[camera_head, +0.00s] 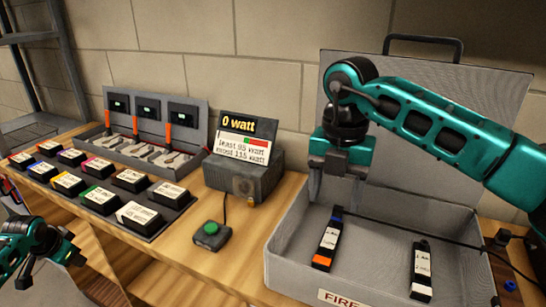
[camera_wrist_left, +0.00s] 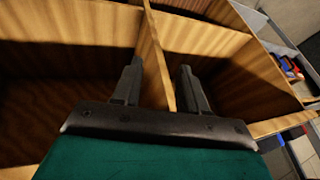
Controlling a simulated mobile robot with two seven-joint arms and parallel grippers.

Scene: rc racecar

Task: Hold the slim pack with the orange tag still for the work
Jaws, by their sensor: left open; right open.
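The slim pack with the orange tag (camera_head: 327,240) is black with a white label, an orange end nearest me and a blue end at the back. It lies in the grey fire box (camera_head: 282,250) on the left side. My right gripper (camera_head: 332,190) points down just above and behind the pack's far end, open; its far finger is partly hidden. I cannot tell whether it touches the pack. My left gripper (camera_head: 48,268) is low at the left edge, away from the pack. In the left wrist view its open, empty fingers (camera_wrist_left: 160,75) are over wooden shelf compartments.
Another slim black pack (camera_head: 422,270) lies at the right in the box. A black cable crosses the box. Left of it are a watt meter (camera_head: 243,170), a green button (camera_head: 211,230), a charger rack (camera_head: 150,125) and a tray of several labelled packs (camera_head: 100,193).

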